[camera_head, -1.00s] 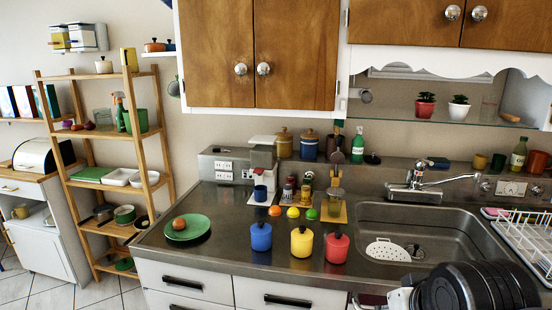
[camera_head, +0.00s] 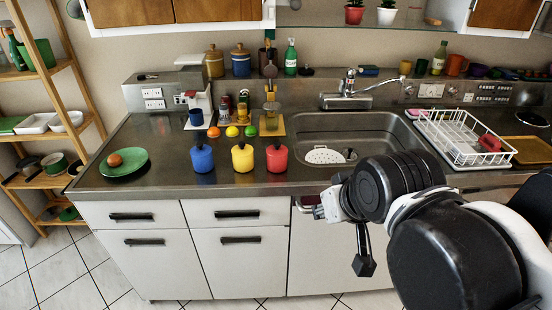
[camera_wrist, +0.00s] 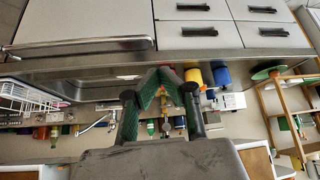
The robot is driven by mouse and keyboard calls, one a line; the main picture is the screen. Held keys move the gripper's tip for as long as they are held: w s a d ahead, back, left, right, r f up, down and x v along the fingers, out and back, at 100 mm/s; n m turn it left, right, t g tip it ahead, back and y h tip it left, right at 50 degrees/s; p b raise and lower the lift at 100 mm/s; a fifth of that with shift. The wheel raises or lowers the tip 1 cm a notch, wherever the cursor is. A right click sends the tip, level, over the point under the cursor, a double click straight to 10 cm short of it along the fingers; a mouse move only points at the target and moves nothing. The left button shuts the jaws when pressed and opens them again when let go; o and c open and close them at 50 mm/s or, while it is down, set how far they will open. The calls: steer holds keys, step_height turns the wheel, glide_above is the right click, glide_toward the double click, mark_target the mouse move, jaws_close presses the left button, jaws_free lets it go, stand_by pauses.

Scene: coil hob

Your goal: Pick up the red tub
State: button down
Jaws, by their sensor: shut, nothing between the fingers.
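The red tub (camera_head: 277,159) stands upright on the steel counter, left of the sink, with a dark knob on its lid. It is the rightmost of three similar tubs, beside the yellow tub (camera_head: 243,158) and the blue tub (camera_head: 202,158). In the head view my arm is at the lower right, in front of the counter, and my gripper is apart from the red tub.
The sink (camera_head: 375,135) lies right of the tubs, with a white dish rack (camera_head: 462,140) beyond it. An orange, a lemon and a lime (camera_head: 250,131) sit behind the tubs. A green plate (camera_head: 118,170) with a round brown item is at left. The counter's front edge is clear.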

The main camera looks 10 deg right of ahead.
steer(key=c, duration=0.5)
jaws_free()
